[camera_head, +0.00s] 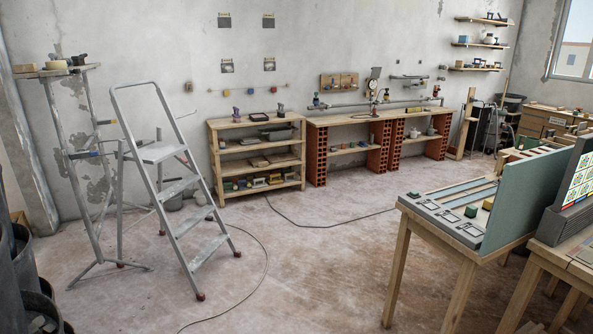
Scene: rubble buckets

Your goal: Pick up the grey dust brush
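I cannot make out a grey dust brush in the head view. Small items lie on the wooden shelf unit (223,144) and on the long brick-legged workbench (318,123) by the back wall, but they are too small to tell apart. Neither of my grippers is in view.
A grey stepladder (178,189) stands on the left, beside a metal stand (92,170). Black buckets (37,300) are stacked at the lower left. A wooden table with a green panel (515,203) stands at the right. A cable (265,262) crosses the otherwise open middle floor.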

